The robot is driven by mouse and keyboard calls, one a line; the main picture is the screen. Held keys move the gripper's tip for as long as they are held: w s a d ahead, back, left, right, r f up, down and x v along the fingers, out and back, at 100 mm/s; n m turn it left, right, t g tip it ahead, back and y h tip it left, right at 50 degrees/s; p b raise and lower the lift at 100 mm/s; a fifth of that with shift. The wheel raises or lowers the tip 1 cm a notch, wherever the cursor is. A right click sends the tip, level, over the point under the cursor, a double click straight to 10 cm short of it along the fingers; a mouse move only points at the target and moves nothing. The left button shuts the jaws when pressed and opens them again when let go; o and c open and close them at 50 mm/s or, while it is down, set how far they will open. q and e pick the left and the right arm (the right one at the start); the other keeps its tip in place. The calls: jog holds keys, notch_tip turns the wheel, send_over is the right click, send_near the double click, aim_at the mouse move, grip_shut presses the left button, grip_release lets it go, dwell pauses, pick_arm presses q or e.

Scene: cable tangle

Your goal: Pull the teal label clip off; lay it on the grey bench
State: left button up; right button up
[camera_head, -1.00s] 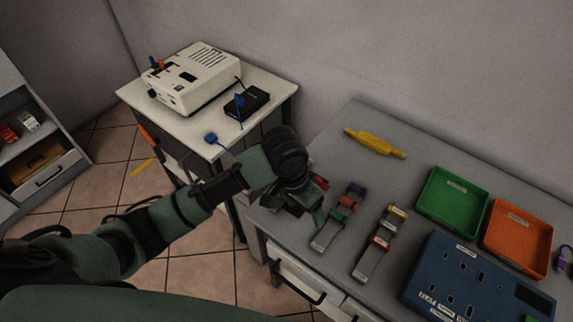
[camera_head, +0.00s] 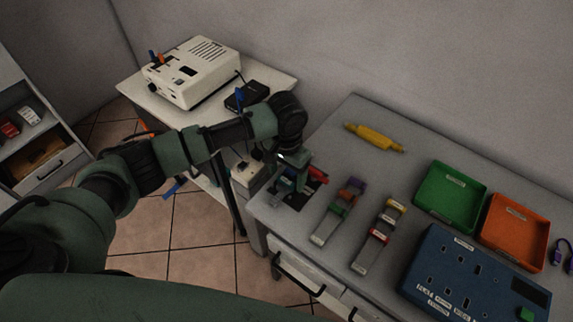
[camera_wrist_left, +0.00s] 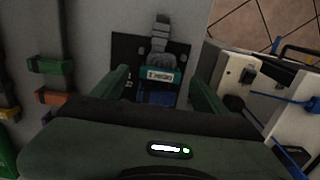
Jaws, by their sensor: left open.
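The teal label clip (camera_wrist_left: 160,75), with a white printed label, is in the left wrist view, around a grey strap or cable (camera_wrist_left: 162,40) above a dark plate (camera_wrist_left: 125,47). My left gripper (camera_wrist_left: 163,90) is open, with one green finger on each side of the clip; a gap shows beside each finger. In the head view my left gripper (camera_head: 290,183) is low over the dark plate (camera_head: 296,200) at the left end of the grey bench (camera_head: 345,115); the clip cannot be made out there. My right gripper is not in view.
Two grey strips with coloured clips (camera_head: 339,212) (camera_head: 380,236) lie right of the gripper. A white socket box (camera_head: 246,172) is left.

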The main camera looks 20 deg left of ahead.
aim_at(286, 180)
pick_arm(q)
jog(key=shift+f, duration=0.6)
jog(key=c, duration=1.5)
jog(key=shift+r+p, duration=0.25)
jog(key=shift+p, duration=0.05)
jog(key=shift+r, duration=0.1)
jog(key=shift+r+p, duration=2.1)
jog(key=shift+p, duration=0.65)
